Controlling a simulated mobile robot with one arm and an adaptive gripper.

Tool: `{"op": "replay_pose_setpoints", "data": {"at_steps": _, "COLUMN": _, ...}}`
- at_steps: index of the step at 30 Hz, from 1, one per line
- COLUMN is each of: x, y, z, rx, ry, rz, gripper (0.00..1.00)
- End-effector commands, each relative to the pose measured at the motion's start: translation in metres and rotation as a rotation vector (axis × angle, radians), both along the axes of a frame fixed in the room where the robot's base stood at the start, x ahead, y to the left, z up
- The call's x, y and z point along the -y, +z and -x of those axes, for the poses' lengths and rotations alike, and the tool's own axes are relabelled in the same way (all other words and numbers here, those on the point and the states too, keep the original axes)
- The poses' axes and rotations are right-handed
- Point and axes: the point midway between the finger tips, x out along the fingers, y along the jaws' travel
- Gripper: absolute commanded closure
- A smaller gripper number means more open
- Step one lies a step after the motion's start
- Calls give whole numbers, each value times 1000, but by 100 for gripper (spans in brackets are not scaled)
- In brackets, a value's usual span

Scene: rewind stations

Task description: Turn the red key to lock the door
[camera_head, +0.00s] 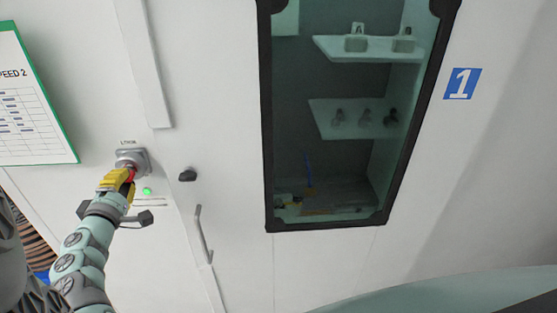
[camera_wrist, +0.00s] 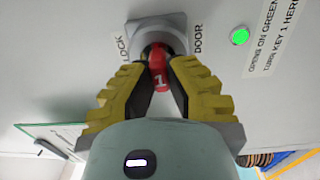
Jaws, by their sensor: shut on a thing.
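In the head view, the gripper (camera_head: 128,175) is at the lock housing (camera_head: 132,155) on the left, and only a little red of the key shows. The white door (camera_head: 230,150) is to the right, with a handle (camera_head: 202,235).
A green light (camera_wrist: 240,36) glows beside the lock, near a printed label (camera_wrist: 278,35). A black knob (camera_head: 187,175) sticks out to the right. A dark-framed window (camera_head: 268,150) shows shelves (camera_head: 350,118) behind it. A green-edged chart (camera_head: 35,100) hangs left.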

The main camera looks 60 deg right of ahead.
Motion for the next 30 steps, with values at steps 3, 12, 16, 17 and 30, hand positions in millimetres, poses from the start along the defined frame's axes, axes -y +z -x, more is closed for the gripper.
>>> {"op": "replay_pose_setpoints", "data": {"at_steps": 3, "x": -1, "y": 2, "z": -1, "rx": -52, "ry": 5, "rz": 38, "gripper": 100}}
{"op": "replay_pose_setpoints", "data": {"at_steps": 12, "x": -1, "y": 3, "z": -1, "rx": -205, "ry": 4, "rz": 161, "gripper": 100}}
{"op": "replay_pose_setpoints", "data": {"at_steps": 16, "x": -1, "y": 3, "z": -1, "rx": -274, "ry": 5, "rz": 212, "gripper": 100}}
{"op": "replay_pose_setpoints", "data": {"at_steps": 17, "x": -1, "y": 2, "z": -1, "rx": -290, "ry": 6, "rz": 224, "gripper": 100}}
{"op": "replay_pose_setpoints", "data": {"at_steps": 30, "x": 1, "y": 1, "z": 1, "rx": -444, "ry": 0, "rz": 346, "gripper": 100}}
